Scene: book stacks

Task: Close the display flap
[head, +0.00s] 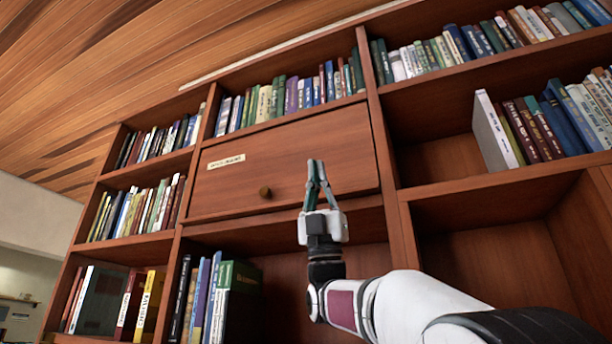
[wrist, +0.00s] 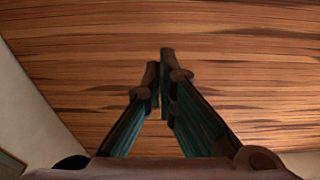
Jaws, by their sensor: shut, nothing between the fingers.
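The display flap (head: 230,188) is a reddish-brown wooden panel in the middle bay of the bookcase, seen in the head view. It carries a pale label strip and a small dark round knob (head: 265,192). The flap appears flush, or nearly flush, with its frame; I cannot tell whether a small gap is left. My gripper (head: 316,165) is shut and empty, pointing up in front of the flap's right half, to the right of the knob. Whether it touches the panel I cannot tell. In the wrist view its fingertips (wrist: 160,75) are together against the wooden ceiling; the flap is not visible there.
Rows of books (head: 290,95) fill the shelf above the flap. More books (head: 215,295) stand on the shelf below, at left. The lower right compartment (head: 495,265) is empty. A white book (head: 494,130) leans in the right bay. A wooden ceiling (head: 120,60) spans the top.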

